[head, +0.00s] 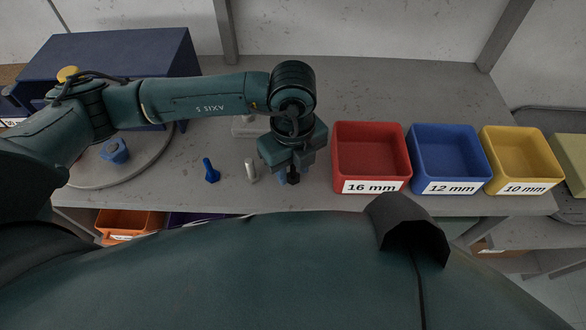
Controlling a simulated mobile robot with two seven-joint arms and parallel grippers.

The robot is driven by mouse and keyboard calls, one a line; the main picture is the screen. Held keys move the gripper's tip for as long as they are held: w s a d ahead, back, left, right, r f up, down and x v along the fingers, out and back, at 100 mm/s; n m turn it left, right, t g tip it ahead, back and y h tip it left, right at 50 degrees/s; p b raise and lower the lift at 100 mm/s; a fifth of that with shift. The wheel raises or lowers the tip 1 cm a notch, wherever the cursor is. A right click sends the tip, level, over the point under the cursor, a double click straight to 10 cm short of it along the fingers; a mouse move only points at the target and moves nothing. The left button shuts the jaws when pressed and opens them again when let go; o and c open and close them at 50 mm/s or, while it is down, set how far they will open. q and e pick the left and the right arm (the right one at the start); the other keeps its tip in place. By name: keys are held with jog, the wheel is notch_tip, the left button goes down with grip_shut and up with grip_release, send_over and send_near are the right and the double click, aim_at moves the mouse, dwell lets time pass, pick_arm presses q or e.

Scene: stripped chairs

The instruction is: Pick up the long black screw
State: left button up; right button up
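My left gripper (293,164) points down over the grey bench, just left of the red bin. A small black piece (293,178) shows right below its fingers. It may be the long black screw, but I cannot tell whether the fingers grip it or are only around it. The gripper hides most of that spot. A blue screw (210,171) and a light grey screw (251,170) stand on the bench to the left of the gripper. Something blue shows partly behind the gripper. My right gripper is not in view.
A red bin (344,129) marked 16 mm, a blue bin (414,150) marked 12 mm and a yellow bin (489,153) marked 10 mm stand in a row on the right. A round grey plate (92,176) with a blue knob (115,151) lies at left.

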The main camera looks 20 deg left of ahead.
pick_arm(q)
grip_shut()
dwell(0.3)
dwell(0.3)
